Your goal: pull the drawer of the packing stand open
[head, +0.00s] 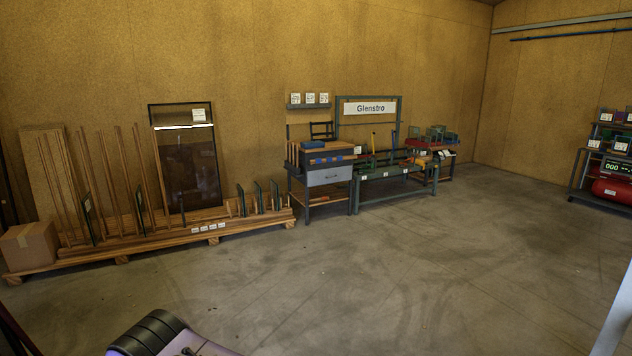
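The packing stand (352,200) is across the room against the back wall, a dark-framed bench with a wooden top. Its drawer (328,176) has a light grey front with a small dark handle (331,177) near the middle. The drawer front looks flush with the stand, so it appears shut, though it is small at this distance. Neither of my grippers is in view.
A long wooden rack (165,238) with upright slats and glass frames stands to the left. A cardboard box (28,246) sits at its left end. Green benches (400,187) adjoin the stand's right. A dark cart (583,180) is far right. The concrete floor (340,270) between is clear.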

